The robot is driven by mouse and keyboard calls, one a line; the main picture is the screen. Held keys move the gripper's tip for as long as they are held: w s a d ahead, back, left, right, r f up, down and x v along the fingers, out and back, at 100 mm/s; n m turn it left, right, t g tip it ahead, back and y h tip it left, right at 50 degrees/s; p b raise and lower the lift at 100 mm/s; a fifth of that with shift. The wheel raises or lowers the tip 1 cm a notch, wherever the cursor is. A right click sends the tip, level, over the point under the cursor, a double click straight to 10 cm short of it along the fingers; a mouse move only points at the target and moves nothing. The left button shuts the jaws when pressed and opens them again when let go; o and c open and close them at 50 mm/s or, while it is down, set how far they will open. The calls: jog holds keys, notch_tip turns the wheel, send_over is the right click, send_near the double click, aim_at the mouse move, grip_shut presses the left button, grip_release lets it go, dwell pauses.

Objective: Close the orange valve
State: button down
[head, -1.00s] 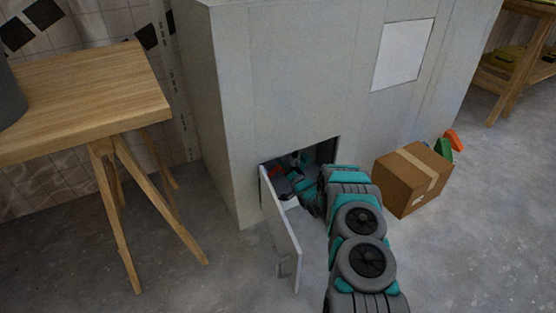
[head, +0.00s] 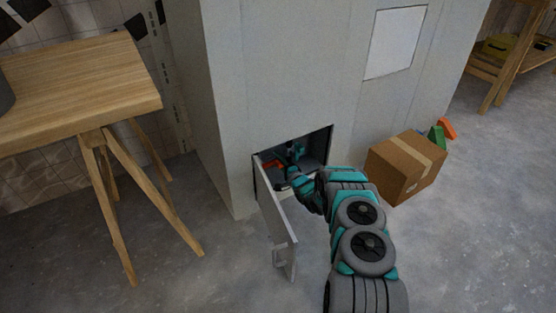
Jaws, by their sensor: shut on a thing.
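The orange valve (head: 272,166) shows as a small orange patch inside the low opening in the grey panel, near its left side. My arm reaches into this opening from the front right. My gripper (head: 284,175) is inside, close beside the orange part, and is shut on it as far as I can see. The fingertips are small and dark here, so the exact contact and the valve's angle cannot be made out. A teal part (head: 295,153) stands behind, deeper in the opening.
The opening's small door (head: 278,222) hangs open toward me, left of my arm. A cardboard box (head: 405,168) stands right of the opening, with green and orange items behind it. A wooden table (head: 80,85) stands at left.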

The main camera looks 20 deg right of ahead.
jog(key=shift+d, duration=0.1)
jog(key=c, duration=0.6)
grip_release()
jog(key=shift+o, duration=0.2)
jog(key=v, duration=0.7)
jog(key=shift+s, duration=0.4)
jog(key=shift+f, duration=0.1)
